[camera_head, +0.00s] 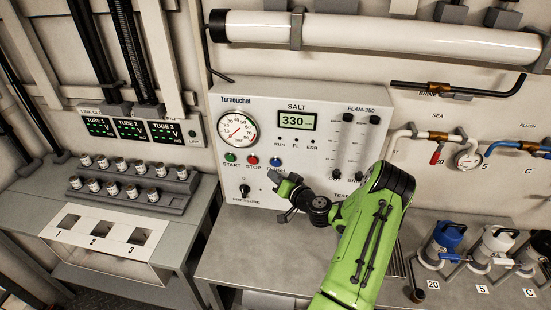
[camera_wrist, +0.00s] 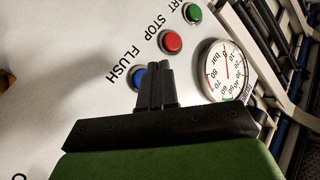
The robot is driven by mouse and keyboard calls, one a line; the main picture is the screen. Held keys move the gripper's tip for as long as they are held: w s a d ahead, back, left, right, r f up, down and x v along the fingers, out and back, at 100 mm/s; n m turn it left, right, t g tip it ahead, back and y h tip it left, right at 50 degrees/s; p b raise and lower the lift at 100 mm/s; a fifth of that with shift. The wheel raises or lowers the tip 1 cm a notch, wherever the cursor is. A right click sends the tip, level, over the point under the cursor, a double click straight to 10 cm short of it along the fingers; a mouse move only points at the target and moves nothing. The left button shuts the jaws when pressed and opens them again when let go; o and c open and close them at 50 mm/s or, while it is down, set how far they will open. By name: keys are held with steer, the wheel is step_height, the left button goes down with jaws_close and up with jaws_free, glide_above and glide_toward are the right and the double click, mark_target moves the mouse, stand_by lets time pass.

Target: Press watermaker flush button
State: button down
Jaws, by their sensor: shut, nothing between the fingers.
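The blue flush button (camera_head: 275,161) is on the white watermaker panel (camera_head: 350,95), right of the red stop button (camera_head: 253,160) and the green start button (camera_head: 230,157). In the wrist view the blue button (camera_wrist: 136,76) is beside the word FLUSH and is partly hidden behind my fingers. My gripper (camera_head: 278,178) is shut and empty, just below the blue button in the head view. In the wrist view its fingertips (camera_wrist: 154,70) are together and overlap the button's edge. I cannot tell whether they touch it.
A black pressure knob (camera_head: 244,191) is at the panel's lower left, and a round gauge (camera_head: 237,129) is above the buttons. A grey bench (camera_head: 240,255) lies below the panel. Pipes, valves and canisters are to the right; a rack of small cylinders (camera_head: 130,190) is on the left.

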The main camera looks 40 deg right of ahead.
steer(key=shift+w+d+f, duration=0.15)
steer(key=shift+w+d, duration=0.45)
steer(key=shift+d, duration=0.15)
stand_by(1.5)
steer(key=shift+w+d+b, duration=0.25)
steer(key=shift+d+b, duration=0.05)
steer(key=shift+b, duration=0.2)
steer(key=shift+w+d, duration=0.25)
steer(key=shift+d, duration=0.1)
stand_by(0.5)
steer(key=shift+s+a+b, duration=0.55)
steer(key=shift+a+b, duration=0.1)
steer(key=shift+b, duration=0.15)
